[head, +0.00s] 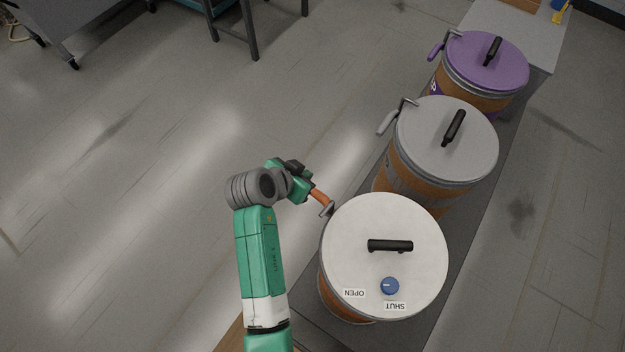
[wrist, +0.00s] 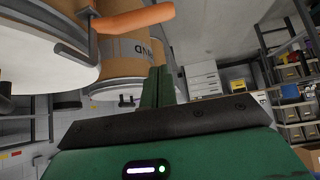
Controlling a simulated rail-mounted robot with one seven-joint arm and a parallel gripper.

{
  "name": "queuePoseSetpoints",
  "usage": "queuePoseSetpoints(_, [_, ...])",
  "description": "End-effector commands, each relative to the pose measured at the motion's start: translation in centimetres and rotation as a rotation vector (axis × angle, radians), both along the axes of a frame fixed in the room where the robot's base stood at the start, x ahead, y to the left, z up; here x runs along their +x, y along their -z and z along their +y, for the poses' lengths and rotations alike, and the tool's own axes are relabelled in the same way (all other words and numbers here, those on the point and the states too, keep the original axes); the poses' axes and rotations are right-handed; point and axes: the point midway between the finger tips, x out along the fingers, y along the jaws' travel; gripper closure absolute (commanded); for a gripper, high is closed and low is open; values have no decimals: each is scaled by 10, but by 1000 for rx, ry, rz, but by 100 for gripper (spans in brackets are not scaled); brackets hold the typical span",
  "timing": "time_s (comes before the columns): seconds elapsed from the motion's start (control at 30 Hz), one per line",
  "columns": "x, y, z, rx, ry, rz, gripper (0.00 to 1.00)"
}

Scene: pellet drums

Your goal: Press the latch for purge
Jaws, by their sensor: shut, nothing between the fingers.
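Three drums stand in a row, each with a side latch. The near drum has a white lid (head: 350,220) and an orange latch handle (head: 320,197). The middle drum has a grey lid (head: 420,150) and a grey latch handle (head: 387,122). The far drum has a purple lid (head: 470,60) and a purple latch handle (head: 435,51); its label is mostly hidden. I cannot read "purge" on any drum. My gripper (head: 302,182) is beside the orange handle; contact is unclear. In the wrist view my fingers (wrist: 158,88) are shut and empty, with the orange handle (wrist: 135,18) above them.
The white lid carries a black handle (head: 390,246) and a blue knob (head: 390,286) between OPEN and SHUT labels. The drums stand on a dark grey strip (head: 485,190). Shelves (wrist: 290,110) show in the wrist view.

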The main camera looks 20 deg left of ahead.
Motion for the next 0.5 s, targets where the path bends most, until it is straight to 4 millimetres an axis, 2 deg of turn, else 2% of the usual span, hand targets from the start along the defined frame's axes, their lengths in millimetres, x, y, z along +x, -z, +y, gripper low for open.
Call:
queuePoseSetpoints(0.27, [3, 1, -1, 0, -1, -1, 100])
queuePoseSetpoints(0.5, [32, 35, -9, -1, -1, -2, 100])
